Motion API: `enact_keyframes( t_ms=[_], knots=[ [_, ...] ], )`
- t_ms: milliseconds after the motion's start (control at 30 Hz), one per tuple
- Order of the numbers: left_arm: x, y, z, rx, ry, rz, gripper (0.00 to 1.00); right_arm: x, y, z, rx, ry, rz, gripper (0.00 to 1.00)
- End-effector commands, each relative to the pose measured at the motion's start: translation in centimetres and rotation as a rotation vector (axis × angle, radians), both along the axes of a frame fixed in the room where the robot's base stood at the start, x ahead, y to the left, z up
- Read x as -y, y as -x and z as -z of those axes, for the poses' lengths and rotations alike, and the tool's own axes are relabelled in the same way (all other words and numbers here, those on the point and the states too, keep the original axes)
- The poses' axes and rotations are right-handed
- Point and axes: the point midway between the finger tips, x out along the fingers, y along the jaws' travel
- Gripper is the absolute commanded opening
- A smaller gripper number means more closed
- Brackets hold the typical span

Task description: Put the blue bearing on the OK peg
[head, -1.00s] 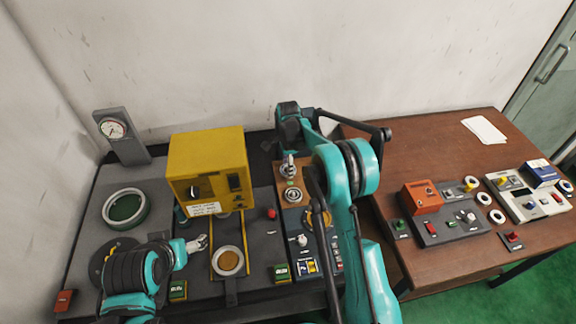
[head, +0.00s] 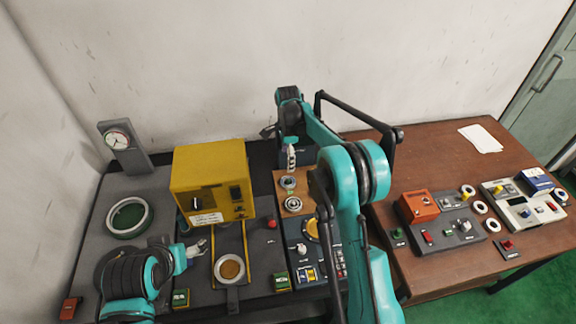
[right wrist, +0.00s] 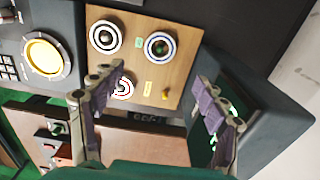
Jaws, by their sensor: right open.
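The blue-ringed bearing (right wrist: 160,46) lies on the wooden board (right wrist: 184,68) in the right wrist view, with something coloured at its centre. A black-and-white ring (right wrist: 103,35) is beside it on the board. Small yellow and green labels are too small to read, so I cannot tell which marks OK. My right gripper (right wrist: 160,108) is open and empty; in the head view it (head: 291,158) is above the board's back end. My left gripper (head: 197,248) hangs by the yellow machine; its jaw state is unclear.
The yellow machine (head: 211,180) stands left of the board. A control panel with a yellow round dial (head: 312,229) lies in front of the board. The brown table (head: 420,160) at right holds an orange box (head: 416,206) and several white rings.

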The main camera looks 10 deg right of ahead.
Motion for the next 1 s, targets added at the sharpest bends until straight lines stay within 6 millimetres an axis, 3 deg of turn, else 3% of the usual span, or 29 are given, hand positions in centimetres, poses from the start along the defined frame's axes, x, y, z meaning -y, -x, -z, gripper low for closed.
enact_keyframes(
  t_ms=[100, 267, 367, 467, 700, 833, 1000],
  knots=[
    [0.0, 0.0, -0.5, 0.0, 0.0, 0.0, 0.76, 0.0, 0.0, -2.0, 0.0, 0.0, 0.0, 0.74],
    [0.0, 0.0, -0.7, 0.0, 0.0, 0.0, 0.76, 0.0, 0.1, -3.4, 0.003, 0.0, -0.007, 0.74],
    [0.0, 0.0, -0.7, 0.0, 0.0, 0.0, 0.76, 0.2, 0.9, -4.8, 0.02, -0.001, -0.051, 0.74],
    [0.0, 0.0, -0.7, 0.0, 0.0, 0.0, 0.76, 0.5, 2.8, -7.5, 0.061, 0.001, -0.154, 0.74],
    [0.0, 0.0, -0.7, 0.0, 0.0, 0.0, 0.76, 1.7, 10.8, -14.4, 0.211, 0.05, -0.535, 0.74],
    [0.0, 0.0, -0.7, 0.0, 0.0, 0.0, 0.76, 2.3, 15.9, -16.4, 0.287, 0.104, -0.742, 0.74],
    [0.0, 0.0, -0.7, 0.0, 0.0, 0.0, 0.76, 2.9, 22.8, -17.0, 0.374, 0.201, -1.01, 0.74]
  ],
)
